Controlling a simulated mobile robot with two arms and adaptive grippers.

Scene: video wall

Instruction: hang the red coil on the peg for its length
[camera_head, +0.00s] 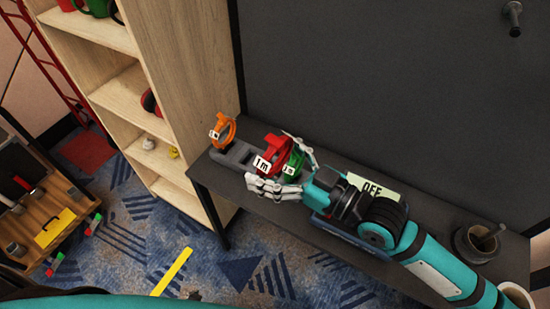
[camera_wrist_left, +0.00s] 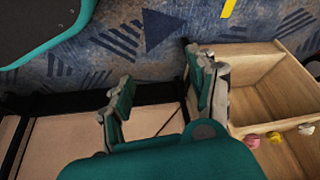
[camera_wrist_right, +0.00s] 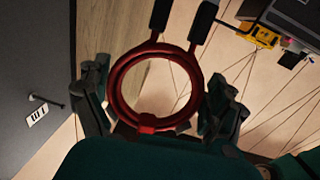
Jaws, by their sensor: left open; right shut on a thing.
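The red coil (camera_head: 271,147), tagged "1 m", is between the fingertips of my right gripper (camera_head: 280,165) over the dark table's left part. In the right wrist view the red coil (camera_wrist_right: 117,82) is a ring with two black plugs, and the fingers of my right gripper (camera_wrist_right: 165,110) are on either side of it. A peg (camera_wrist_right: 46,101) with a white tag stands on the dark panel there; its text is hard to read. Another peg (camera_head: 514,13) is at the head view's top right. My left gripper (camera_wrist_left: 160,85) is open and empty, seen only in its wrist view.
An orange coil (camera_head: 223,128) stands on a dark holder (camera_head: 235,155) at the table's left end. A green coil (camera_head: 296,158) shows beside the red one, partly hidden by my fingers. A wooden shelf (camera_head: 180,110) stands left.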

